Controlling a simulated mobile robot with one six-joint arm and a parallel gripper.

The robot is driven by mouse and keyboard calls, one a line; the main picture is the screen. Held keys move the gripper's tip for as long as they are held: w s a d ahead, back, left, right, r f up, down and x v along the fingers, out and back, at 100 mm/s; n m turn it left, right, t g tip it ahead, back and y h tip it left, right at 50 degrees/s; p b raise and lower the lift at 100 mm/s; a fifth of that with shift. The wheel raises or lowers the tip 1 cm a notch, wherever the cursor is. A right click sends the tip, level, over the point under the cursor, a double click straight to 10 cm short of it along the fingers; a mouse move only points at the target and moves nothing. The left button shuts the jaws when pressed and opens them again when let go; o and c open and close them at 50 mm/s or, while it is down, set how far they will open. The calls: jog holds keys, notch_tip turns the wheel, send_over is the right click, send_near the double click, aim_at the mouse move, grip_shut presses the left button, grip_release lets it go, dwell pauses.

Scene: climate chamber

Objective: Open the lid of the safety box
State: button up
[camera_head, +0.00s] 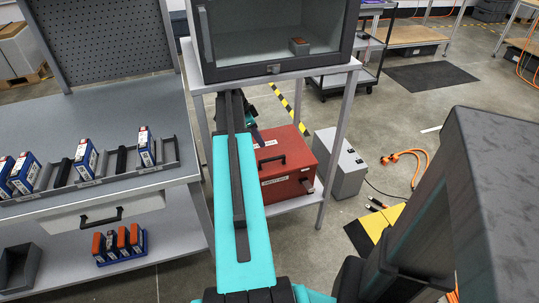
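The safety box appears to be the red box (289,165) on the lower shelf under the glass-fronted chamber. Its lid looks shut. A dark handle shows near its left front, with white labels on the box. My teal arm reaches forward from the bottom of the view. My gripper (256,136) is at its far end, near the left back of the red box. The arm hides much of it and part of the box's left side. It is too small to tell whether the fingers are open or touch the box.
The chamber (272,42) stands on the table (340,69) above the red box, so room overhead is limited. A table leg stands at the box's right. A grey box (340,163) is beyond it. A workbench (120,115) with blue-and-white packs is at left. Orange cable lies on the right floor.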

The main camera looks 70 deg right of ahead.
aim_at(269, 159)
jog(key=shift+x, duration=5.9)
jog(key=shift+w, duration=0.1)
grip_shut()
